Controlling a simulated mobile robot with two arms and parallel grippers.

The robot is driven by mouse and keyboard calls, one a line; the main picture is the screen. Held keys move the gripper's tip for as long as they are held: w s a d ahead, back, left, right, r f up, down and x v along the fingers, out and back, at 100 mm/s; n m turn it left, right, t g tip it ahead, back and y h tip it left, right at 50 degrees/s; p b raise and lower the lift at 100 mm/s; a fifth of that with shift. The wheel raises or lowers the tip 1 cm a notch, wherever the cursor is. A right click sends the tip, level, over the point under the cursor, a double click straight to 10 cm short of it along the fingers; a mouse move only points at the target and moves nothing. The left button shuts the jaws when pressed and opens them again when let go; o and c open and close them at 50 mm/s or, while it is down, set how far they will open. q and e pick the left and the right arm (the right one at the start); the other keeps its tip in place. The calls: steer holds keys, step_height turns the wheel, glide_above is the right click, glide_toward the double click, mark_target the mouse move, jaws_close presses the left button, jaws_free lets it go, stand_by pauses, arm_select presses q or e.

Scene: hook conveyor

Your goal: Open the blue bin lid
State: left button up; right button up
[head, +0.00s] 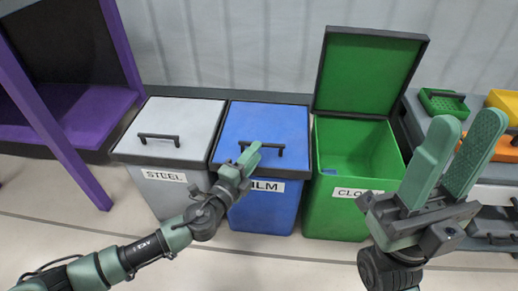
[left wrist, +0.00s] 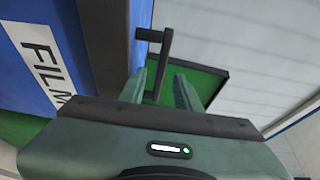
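The blue bin (head: 262,208), labelled FILM, stands in the middle of the row in the head view. Its blue lid (head: 265,122) is shut and has a black bar handle (head: 273,149) near its front edge. The handle also shows in the left wrist view (left wrist: 161,55). My left gripper (head: 250,157) is at the left part of the handle. In the left wrist view its fingers (left wrist: 162,88) are apart, with the handle bar between them; I cannot tell whether they touch it. My right gripper (head: 465,128) is raised at the right, open and empty.
A grey STEEL bin (head: 165,180) with a shut lid (head: 172,120) stands to the left. A green bin (head: 338,215) with its lid (head: 367,73) raised stands to the right. Purple shelving (head: 90,105) is at the far left, and trays (head: 443,100) are at the far right.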

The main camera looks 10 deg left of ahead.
arm_select(q)
steer(key=shift+x, duration=1.6)
jaws_close()
